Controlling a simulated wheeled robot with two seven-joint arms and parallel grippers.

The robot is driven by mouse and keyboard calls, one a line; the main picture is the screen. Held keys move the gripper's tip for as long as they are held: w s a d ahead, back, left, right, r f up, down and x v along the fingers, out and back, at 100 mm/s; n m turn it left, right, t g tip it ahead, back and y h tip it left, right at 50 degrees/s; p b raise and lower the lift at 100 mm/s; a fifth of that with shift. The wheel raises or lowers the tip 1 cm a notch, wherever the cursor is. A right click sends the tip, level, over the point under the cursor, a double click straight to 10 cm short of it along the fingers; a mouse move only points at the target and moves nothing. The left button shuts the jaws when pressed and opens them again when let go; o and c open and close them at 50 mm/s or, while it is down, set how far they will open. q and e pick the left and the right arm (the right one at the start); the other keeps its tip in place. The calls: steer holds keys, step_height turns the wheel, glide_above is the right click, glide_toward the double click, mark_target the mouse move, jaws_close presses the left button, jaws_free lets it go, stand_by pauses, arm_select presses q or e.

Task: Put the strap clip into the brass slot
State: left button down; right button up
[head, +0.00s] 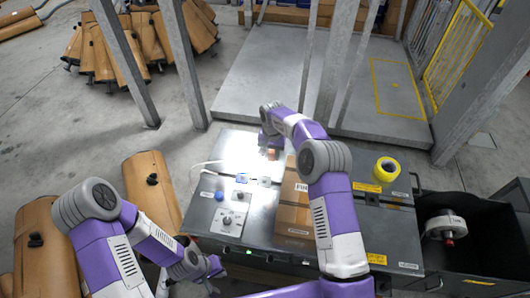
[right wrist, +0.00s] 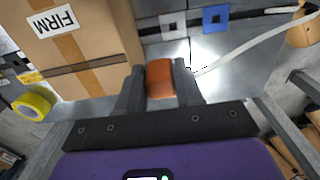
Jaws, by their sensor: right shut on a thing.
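My right gripper (head: 270,148) is over the far part of the grey metal worktop, shut on a copper-brown block (right wrist: 160,78), probably the strap clip. The block also shows in the head view (head: 271,154). A white strap (right wrist: 245,52) runs toward the right finger; whether it joins the block is hidden. A white square piece (right wrist: 173,20) and a blue square piece (right wrist: 216,18), each with a small central opening, sit on the worktop near the gripper. I cannot make out which part is the brass slot. My left gripper (head: 213,268) is low at the worktop's near left edge; its jaws are unclear.
A cardboard box (head: 293,205) marked FIRM stands beside the gripper. A yellow tape roll (head: 386,169) lies to the right. A control panel with a knob (head: 228,220) is at the front left.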

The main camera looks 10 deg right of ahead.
steer(key=s+d+p, duration=0.1)
steer(key=s+d, duration=0.4)
steer(key=d, duration=0.7)
steer(key=s+d, duration=0.5)
steer(key=d, duration=0.8)
steer(key=s+d+f+b, duration=0.1)
steer(key=d+f+b, duration=0.1)
steer(key=f+b, duration=0.2)
steer(key=s+d+f+b, duration=0.1)
steer(key=f+b, duration=0.3)
steer(key=f, duration=0.4)
steer(key=shift+s+d, duration=0.15)
steer(key=shift+d, duration=0.6)
steer(key=shift+f, duration=0.1)
steer(key=shift+f+b, duration=1.7)
steer(key=shift+f, duration=0.55)
steer(key=shift+f+b, duration=0.45)
steer(key=shift+b, duration=0.1)
